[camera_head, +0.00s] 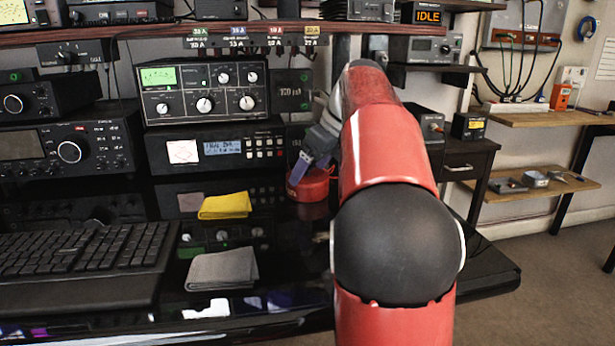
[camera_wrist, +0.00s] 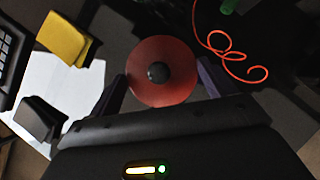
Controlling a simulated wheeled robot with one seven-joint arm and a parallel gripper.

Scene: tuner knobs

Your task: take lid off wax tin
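The wax tin (camera_head: 312,187) is a low, round red tin on the glossy black desk, in front of the radio gear. In the wrist view its red round lid (camera_wrist: 143,86) with a dark centre knob (camera_wrist: 157,72) lies between my fingers. My gripper (camera_wrist: 161,72) is spread wide, one finger at each side of the lid. It also shows in the head view (camera_head: 305,170), pointing down at the tin. I cannot tell whether the fingers touch the rim. My arm hides part of the tin's right side.
A yellow cloth (camera_head: 225,205) and a grey cloth (camera_head: 222,269) lie left of the tin. A keyboard (camera_head: 80,262) is further left. Stacked radio units (camera_head: 215,148) stand close behind. An orange cord (camera_wrist: 233,55) curls beside the tin.

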